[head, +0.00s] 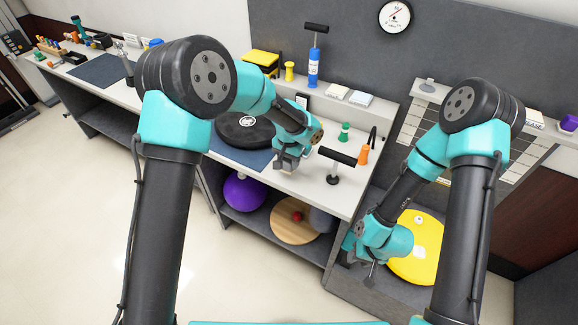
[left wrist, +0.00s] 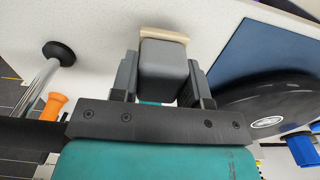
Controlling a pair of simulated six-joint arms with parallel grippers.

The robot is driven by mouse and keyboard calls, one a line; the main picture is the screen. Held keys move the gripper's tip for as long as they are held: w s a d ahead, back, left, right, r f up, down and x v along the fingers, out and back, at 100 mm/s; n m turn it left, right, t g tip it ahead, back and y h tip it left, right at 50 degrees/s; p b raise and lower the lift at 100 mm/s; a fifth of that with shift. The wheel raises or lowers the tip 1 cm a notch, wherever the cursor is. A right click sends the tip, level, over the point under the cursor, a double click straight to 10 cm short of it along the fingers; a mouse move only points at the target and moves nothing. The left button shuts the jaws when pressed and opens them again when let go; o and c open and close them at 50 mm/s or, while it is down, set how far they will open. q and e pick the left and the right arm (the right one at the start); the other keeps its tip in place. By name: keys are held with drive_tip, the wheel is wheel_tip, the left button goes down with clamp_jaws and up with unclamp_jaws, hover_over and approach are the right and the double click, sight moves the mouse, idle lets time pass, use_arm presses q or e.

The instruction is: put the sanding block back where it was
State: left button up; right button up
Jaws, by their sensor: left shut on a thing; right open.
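The sanding block (left wrist: 164,62), grey with a tan layer at its far end, is between the two fingers of my left gripper (left wrist: 160,75) in the left wrist view. The fingers are shut on its sides. In the head view my left gripper (head: 288,160) is low over the white counter (head: 318,190), at the right edge of the blue mat (head: 247,157). The block is hard to make out there, and I cannot tell whether it touches the counter. My right gripper (head: 371,272) is open, low by the lower shelf on the right; nothing shows in it.
A black disc (head: 240,133) lies on the mat, left of my left gripper. A yellow disc (head: 420,250) is near my right gripper.

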sight(289, 167)
use_arm(q)
drive_tip(key=shift+w, duration=0.35)
drive_tip(key=shift+f, duration=1.8)
drive_tip(key=shift+f, duration=0.1)
drive_tip(key=o, duration=1)
drive_tip(key=shift+o, duration=0.2)
wheel_tip(289, 167, up, 12)
drive_tip(key=shift+r, duration=0.15)
drive_tip(key=shift+s, duration=0.1)
